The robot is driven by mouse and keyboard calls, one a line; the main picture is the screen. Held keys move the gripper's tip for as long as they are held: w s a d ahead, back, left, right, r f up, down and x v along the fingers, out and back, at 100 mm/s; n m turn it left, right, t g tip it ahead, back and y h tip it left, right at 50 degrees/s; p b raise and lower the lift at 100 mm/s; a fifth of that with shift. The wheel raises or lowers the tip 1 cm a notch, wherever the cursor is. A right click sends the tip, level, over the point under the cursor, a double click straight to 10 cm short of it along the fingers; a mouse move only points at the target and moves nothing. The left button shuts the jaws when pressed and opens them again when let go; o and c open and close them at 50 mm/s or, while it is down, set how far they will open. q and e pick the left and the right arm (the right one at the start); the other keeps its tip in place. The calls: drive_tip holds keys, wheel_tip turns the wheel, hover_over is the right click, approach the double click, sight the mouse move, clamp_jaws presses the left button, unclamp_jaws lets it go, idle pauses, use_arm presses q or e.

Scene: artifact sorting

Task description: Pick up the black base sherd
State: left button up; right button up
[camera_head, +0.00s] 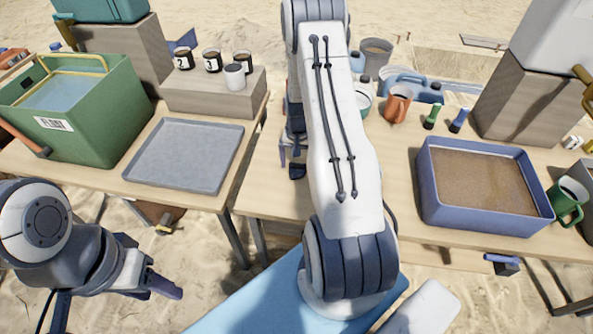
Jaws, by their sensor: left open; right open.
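I cannot make out a black base sherd in the head view. My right arm rises through the middle and hides part of the table. My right gripper (291,163) shows at the left edge of that arm, pointing down over the wooden table, partly hidden and open. Whether anything lies under its dark fingertips is too small to tell. My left gripper (160,287) is open and empty at the lower left, in front of the table and over the sand.
A grey tray (185,153) on the left table looks empty. A green crate (88,128) stands left of it. Several jars sit on a block (207,97) behind. A blue sand-filled box (428,190), mugs (397,104) and a green mug (568,198) stand on the right.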

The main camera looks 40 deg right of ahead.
drive_tip(key=c, duration=1.3)
drive_tip(key=shift+c, duration=0.2)
